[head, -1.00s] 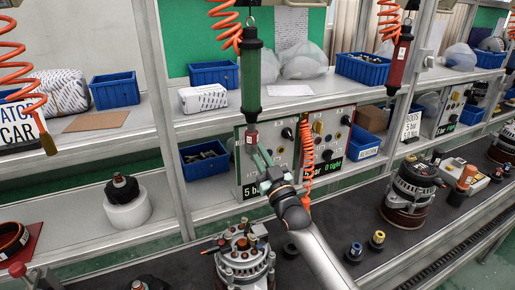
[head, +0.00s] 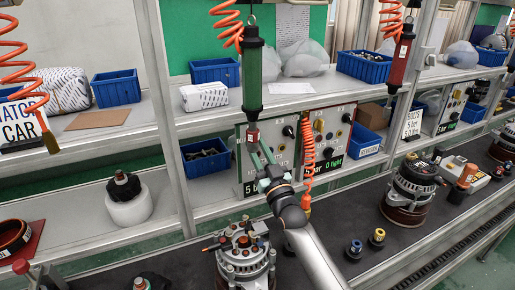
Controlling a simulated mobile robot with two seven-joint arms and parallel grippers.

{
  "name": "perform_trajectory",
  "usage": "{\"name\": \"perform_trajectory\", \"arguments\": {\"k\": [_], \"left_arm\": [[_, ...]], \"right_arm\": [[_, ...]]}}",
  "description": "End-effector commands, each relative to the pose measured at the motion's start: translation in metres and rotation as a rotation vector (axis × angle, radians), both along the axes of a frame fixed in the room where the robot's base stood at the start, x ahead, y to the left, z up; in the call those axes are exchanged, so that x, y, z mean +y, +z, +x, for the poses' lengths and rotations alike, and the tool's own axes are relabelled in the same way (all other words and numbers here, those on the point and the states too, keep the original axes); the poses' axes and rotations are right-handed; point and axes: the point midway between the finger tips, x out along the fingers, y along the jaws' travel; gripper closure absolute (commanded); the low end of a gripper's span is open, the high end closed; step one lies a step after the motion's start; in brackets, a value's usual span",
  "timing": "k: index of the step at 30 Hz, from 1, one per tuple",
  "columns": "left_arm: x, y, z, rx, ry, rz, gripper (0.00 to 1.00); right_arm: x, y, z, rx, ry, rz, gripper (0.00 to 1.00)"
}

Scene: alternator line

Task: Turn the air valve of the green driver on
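A dark knob (head: 288,131) shows right of the driver's lower end. My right gripper (head: 260,150) reaches up in front of the panel's left part, its fingertips just below the driver's red end. The fingertips are small, and whether they touch or hold anything is unclear. Which part is the air valve is also unclear. My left gripper is out of view.
An orange coiled hose (head: 308,145) hangs in front of the panel. A red driver (head: 399,62) hangs to the right. Alternators (head: 245,258) and (head: 411,190) stand on the dark conveyor. Blue bins (head: 206,158) line the shelves, and metal posts stand between bays.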

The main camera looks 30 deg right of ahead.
Motion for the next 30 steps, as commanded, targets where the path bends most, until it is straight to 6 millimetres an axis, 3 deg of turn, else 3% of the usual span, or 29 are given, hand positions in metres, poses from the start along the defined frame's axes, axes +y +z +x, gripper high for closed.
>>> {"name": "perform_trajectory", "arguments": {"k": [3, 14, 30], "left_arm": [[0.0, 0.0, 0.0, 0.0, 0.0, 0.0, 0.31], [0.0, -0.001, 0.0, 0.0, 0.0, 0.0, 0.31], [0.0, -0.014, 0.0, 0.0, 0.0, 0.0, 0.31]], "right_arm": [[0.0, 0.0, 0.0, 0.0, 0.0, -0.001, 0.56], [0.001, -0.004, -0.006, 0.002, 0.0, -0.003, 0.56], [0.006, -0.041, -0.095, 0.002, 0.0, -0.001, 0.56]]}}
